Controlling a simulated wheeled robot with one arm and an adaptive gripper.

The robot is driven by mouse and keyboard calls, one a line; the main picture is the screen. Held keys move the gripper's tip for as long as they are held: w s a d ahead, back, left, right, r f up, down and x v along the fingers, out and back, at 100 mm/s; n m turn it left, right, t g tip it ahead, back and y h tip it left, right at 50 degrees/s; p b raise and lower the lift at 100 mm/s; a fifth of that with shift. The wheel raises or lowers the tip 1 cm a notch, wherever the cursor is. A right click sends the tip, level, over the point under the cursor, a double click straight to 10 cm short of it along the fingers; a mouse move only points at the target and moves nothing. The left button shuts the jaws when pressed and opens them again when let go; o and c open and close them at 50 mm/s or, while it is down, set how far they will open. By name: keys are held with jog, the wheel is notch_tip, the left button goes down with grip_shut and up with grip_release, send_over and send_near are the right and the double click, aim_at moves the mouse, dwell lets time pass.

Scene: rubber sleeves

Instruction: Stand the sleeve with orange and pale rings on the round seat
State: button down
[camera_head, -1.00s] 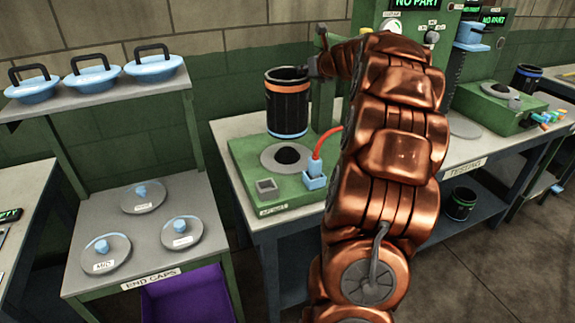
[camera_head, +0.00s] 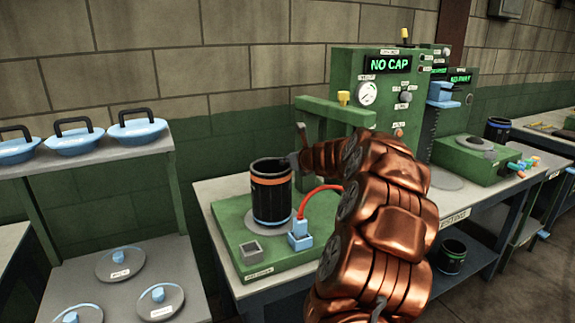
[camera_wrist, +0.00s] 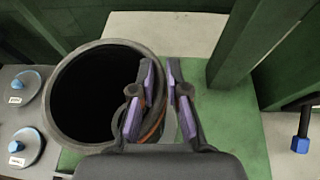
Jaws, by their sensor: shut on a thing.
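The black sleeve (camera_head: 271,207) stands upright on the round seat (camera_head: 249,220) of the green fixture, in the middle of the head view. An orange band shows near its top; pale rings are hard to make out. It covers most of the seat. My gripper (camera_head: 297,163) is at the right side of its rim. In the wrist view, the sleeve's open mouth (camera_wrist: 62,75) faces the camera, and my gripper (camera_wrist: 160,68) is shut on its wall, with purple-padded fingers.
A red hose runs to a blue fitting (camera_head: 300,236) close right of the sleeve. A green post and beam (camera_head: 335,108) stand behind. The machine display (camera_head: 388,63) reads NO CAP. Lids with blue knobs (camera_head: 121,263) lie on the left shelf.

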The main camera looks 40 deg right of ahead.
jog(key=shift+f, duration=0.25)
jog(key=c, duration=1.1)
grip_release()
jog(key=shift+f, duration=0.15)
jog(key=shift+c, duration=0.2)
jog(key=v, duration=1.2)
jog(key=shift+b, duration=0.45)
jog(key=shift+a, duration=0.15)
